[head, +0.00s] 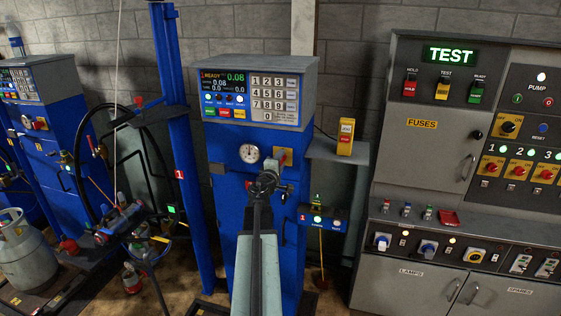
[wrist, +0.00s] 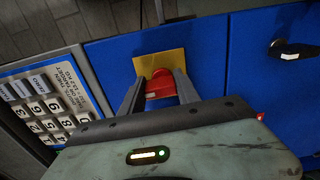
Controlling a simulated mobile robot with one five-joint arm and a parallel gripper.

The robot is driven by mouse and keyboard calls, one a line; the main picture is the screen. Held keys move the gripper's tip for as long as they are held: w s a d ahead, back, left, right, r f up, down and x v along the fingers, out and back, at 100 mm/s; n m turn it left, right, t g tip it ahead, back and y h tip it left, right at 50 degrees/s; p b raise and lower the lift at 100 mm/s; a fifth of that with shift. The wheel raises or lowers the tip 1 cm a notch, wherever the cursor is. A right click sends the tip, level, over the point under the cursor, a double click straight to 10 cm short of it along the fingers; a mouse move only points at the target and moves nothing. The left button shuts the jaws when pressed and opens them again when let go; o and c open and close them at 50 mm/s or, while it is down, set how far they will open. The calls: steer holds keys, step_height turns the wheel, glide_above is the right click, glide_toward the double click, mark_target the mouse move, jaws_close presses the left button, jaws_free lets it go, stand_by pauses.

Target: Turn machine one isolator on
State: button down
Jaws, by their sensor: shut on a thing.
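Machine one is the blue cabinet (head: 228,215) in the middle of the head view, next to a post with a red "1" tag. Its isolator has a yellow plate (head: 286,153) on the upper right of the blue front. In the wrist view the plate (wrist: 149,64) carries a red knob (wrist: 160,85). My gripper (wrist: 160,80) is shut on the red knob, one finger on each side. In the head view my gripper (head: 276,170) covers the lower part of the plate and most of the knob. The knob's setting cannot be read.
A lit display (head: 223,86) and number keypad (head: 274,94) sit above the isolator. A round gauge (head: 249,153) is just left of it. A yellow switch box (head: 346,136) stands on a shelf to the right. A grey test cabinet (head: 430,160) fills the right side.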

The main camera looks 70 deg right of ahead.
steer(key=shift+s+m, duration=0.1)
steer(key=shift+m, duration=0.2)
steer(key=c, duration=0.9)
jaws_free()
steer(key=shift+a, duration=0.1)
steer(key=a, duration=0.7)
steer(key=shift+s+a, duration=0.2)
steer(key=shift+a, duration=0.1)
